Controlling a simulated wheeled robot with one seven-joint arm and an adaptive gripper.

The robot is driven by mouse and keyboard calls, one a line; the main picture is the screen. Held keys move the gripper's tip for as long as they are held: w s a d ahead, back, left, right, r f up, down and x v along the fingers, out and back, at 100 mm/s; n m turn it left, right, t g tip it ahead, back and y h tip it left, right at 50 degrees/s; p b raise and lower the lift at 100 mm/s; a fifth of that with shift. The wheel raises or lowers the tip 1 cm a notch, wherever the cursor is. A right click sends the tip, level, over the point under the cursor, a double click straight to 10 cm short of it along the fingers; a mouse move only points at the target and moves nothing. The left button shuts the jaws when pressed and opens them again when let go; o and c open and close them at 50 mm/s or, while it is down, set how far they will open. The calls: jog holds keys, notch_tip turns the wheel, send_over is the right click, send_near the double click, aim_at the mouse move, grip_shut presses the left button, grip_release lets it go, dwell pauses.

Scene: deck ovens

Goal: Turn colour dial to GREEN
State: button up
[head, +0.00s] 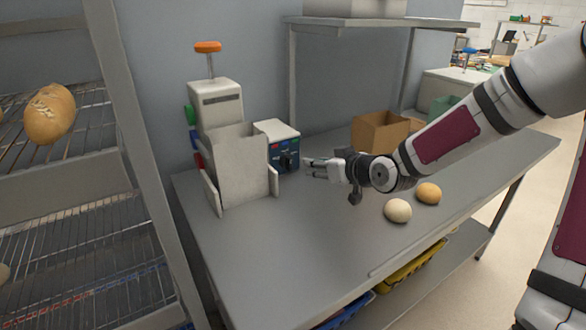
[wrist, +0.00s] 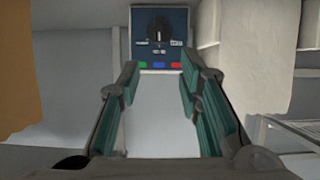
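The colour dial (head: 286,162) is a dark round knob on the blue front panel (head: 284,151) of a white box. In the wrist view the dial (wrist: 158,26) sits near the top centre, with green, blue and red patches (wrist: 159,65) below it on the panel.
A grey upright plate (head: 241,165) stands left of the box, before a white machine with an orange knob (head: 208,47). Two buns (head: 398,210) lie on the table (head: 320,240). A cardboard box (head: 376,132) stands behind my gripper. The front left tabletop is clear.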

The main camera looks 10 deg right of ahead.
aim_at(291, 160)
jog(key=b+x, duration=0.3)
jog(key=x, duration=1)
jog(key=shift+w+f, duration=0.15)
jog(key=shift+w, duration=0.2)
jog(key=shift+c, duration=0.6)
grip_shut()
